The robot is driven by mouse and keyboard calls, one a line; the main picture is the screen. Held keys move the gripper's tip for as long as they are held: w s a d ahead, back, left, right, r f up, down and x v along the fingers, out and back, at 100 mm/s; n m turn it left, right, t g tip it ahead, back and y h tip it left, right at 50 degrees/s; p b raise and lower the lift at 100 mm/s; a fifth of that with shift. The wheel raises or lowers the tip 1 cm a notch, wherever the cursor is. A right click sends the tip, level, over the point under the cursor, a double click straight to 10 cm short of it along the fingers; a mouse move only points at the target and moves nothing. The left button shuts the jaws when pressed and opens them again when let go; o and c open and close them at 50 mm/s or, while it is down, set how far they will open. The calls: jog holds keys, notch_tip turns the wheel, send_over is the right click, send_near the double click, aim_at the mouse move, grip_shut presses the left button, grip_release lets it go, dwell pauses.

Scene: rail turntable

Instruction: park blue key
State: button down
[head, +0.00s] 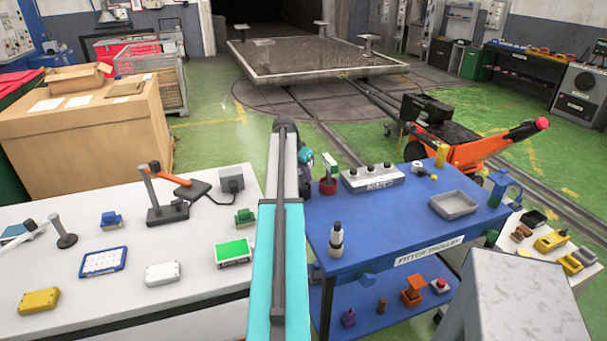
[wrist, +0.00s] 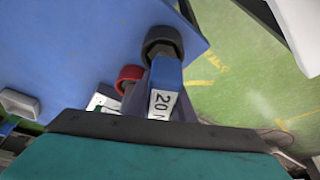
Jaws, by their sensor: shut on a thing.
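The blue key shows in the wrist view as a blue piece (wrist: 168,76) with a dark round end and a white label that seems to read "20 N". It stands just beyond the dark edge of my gripper (wrist: 155,128), and its lower part is hidden behind that edge. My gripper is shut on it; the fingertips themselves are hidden. In the head view my arm covers most of the gripper (head: 306,160), at the left back edge of the blue fitter trolley (head: 400,238). I cannot make out the key in that view.
A red round holder (head: 328,186) with a white and green piece stands close right of my gripper. A grey block with dark knobs (head: 373,182) and a grey tray (head: 454,205) are on the trolley. A white bench (head: 110,285) with small parts is left.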

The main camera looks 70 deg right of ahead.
jog(key=shift+f, duration=0.3)
jog(key=c, duration=1.4)
grip_release()
jog(key=shift+c, duration=0.2)
jog(key=shift+b+v, duration=1.5)
jog(key=shift+v, duration=5.45)
